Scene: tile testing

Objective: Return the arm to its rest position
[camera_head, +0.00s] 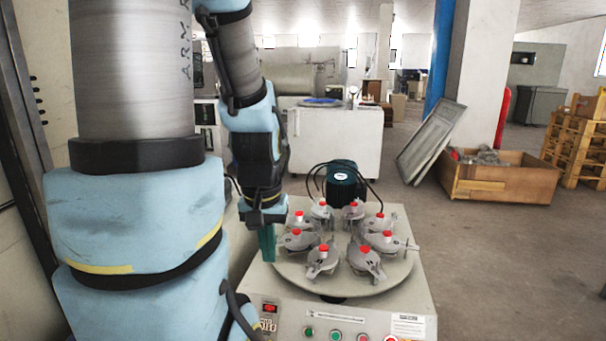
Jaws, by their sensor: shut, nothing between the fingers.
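My arm (130,220), with light blue joint covers and grey tube links, fills the left of the head view. Its forearm comes down to my gripper (267,243), which hangs at the left edge of the testing machine's round plate. The teal fingers point down and look closed, with nothing seen between them. The machine (345,318) has a round grey plate (340,283) bearing several grey clamps with red knobs (365,262). I cannot tell whether the fingertips touch the machine.
A dark green motor (343,182) with black cables stands behind the plate. Coloured buttons (335,334) line the machine's front. A white cabinet (335,143) stands behind it. A wooden crate (500,183) and a leaning panel (428,143) are at right.

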